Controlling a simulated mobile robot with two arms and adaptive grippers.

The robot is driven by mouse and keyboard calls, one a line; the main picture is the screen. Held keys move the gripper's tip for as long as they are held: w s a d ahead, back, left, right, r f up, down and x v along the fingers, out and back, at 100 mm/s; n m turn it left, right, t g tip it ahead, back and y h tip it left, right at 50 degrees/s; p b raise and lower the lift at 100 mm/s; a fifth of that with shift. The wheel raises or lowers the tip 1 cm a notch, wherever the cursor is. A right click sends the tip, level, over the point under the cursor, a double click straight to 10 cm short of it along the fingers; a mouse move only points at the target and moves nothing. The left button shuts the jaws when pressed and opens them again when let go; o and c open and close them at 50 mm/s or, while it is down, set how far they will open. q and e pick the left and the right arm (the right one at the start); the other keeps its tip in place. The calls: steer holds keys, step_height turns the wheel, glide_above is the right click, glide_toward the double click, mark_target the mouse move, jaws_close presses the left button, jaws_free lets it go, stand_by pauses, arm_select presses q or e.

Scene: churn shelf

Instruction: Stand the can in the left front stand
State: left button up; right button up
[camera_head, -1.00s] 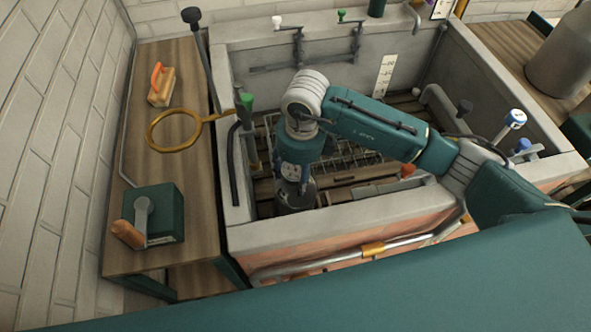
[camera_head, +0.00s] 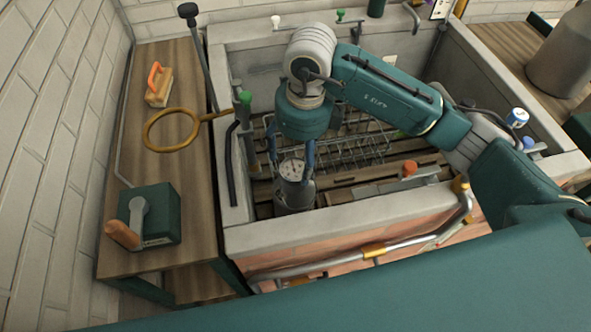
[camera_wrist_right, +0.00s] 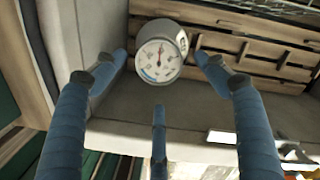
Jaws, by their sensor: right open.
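A grey metal can (camera_head: 293,170) with a round white dial on its top is upright in the near left corner of the stone basin. It also shows in the right wrist view (camera_wrist_right: 160,60), dial facing the camera. A wider grey cylindrical holder (camera_head: 294,198) appears around its lower part; I cannot tell how deep the can sits. My right gripper (camera_head: 291,165) points down over the can, its blue fingers open and spread. In the wrist view (camera_wrist_right: 160,75) gaps show between the fingers and the can. My left gripper is out of view.
The basin's front wall (camera_head: 340,226) is close to the can. A wire rack (camera_head: 350,150) and wooden slats lie behind it. A brass ring (camera_head: 172,130) and a green box with a crank (camera_head: 155,215) are on the left bench. An orange-knobbed lever (camera_head: 410,168) stands to the right.

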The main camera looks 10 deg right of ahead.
step_height(320, 180, up, 4)
steer(key=shift+s+d+r+b, duration=0.1)
steer(key=shift+b, duration=0.2)
stand_by(0.3)
